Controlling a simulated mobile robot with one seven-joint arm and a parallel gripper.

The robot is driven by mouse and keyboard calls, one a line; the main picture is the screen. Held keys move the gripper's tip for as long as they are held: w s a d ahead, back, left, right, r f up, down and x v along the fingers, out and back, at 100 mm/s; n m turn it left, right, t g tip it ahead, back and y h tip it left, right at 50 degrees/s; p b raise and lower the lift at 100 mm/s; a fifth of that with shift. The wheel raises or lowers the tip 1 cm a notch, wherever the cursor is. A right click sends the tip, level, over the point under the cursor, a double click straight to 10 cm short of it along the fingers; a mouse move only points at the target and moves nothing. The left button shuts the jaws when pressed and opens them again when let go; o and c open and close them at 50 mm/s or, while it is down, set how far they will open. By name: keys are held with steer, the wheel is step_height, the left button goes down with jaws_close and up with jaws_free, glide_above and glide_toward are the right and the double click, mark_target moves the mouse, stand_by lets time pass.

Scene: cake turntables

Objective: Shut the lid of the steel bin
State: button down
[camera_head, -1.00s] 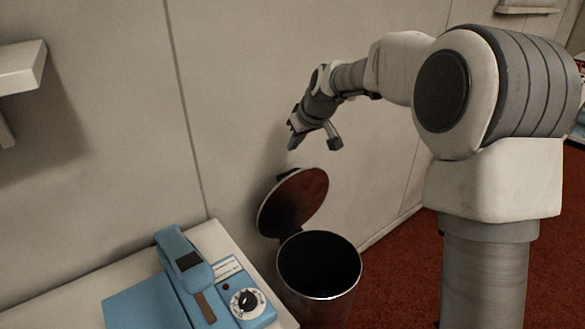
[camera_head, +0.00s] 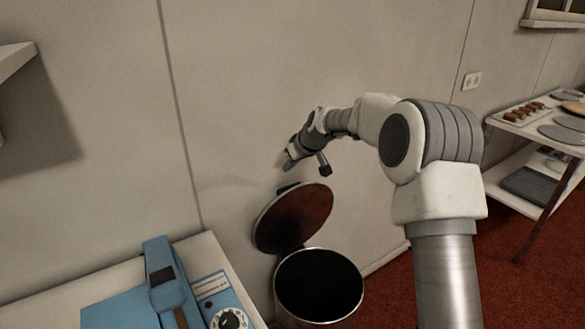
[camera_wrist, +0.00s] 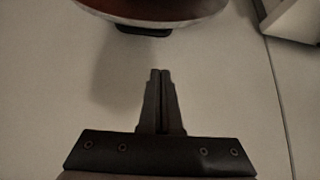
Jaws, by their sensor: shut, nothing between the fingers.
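The steel bin (camera_head: 319,287) stands on the floor by the wall, its dark inside showing from above. Its round lid (camera_head: 293,218) is raised on a hinge at the back left and leans toward the wall. My gripper (camera_head: 288,165) is above the lid, near the wall, apart from the lid. In the wrist view my gripper (camera_wrist: 160,72) shows its two fingers shut together and empty. The lid's edge (camera_wrist: 150,22) shows at the top of that view, with a dark tab (camera_wrist: 145,31) below it.
A pale counter (camera_head: 215,262) with a blue device (camera_head: 165,290) stands left of the bin. A shelf (camera_head: 14,58) is on the wall at upper left. A two-level table (camera_head: 510,180) with plates and food is at the far right. Red floor is open right of the bin.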

steer(key=x, duration=0.7)
steer(key=shift+s+d, duration=0.1)
steer(key=shift+s+d+f+b, duration=0.1)
steer(key=shift+d+f+b, duration=0.05)
steer(key=shift+f+b, duration=0.15)
steer(key=shift+s+d+f+b, duration=0.2)
steer(key=shift+s+d, duration=0.25)
steer(key=shift+s, duration=0.25)
steer(key=shift+s+d+f+b, duration=0.15)
steer(key=shift+s+d+b, duration=0.05)
steer(key=shift+s+d, duration=0.4)
steer(key=shift+s+a, duration=0.1)
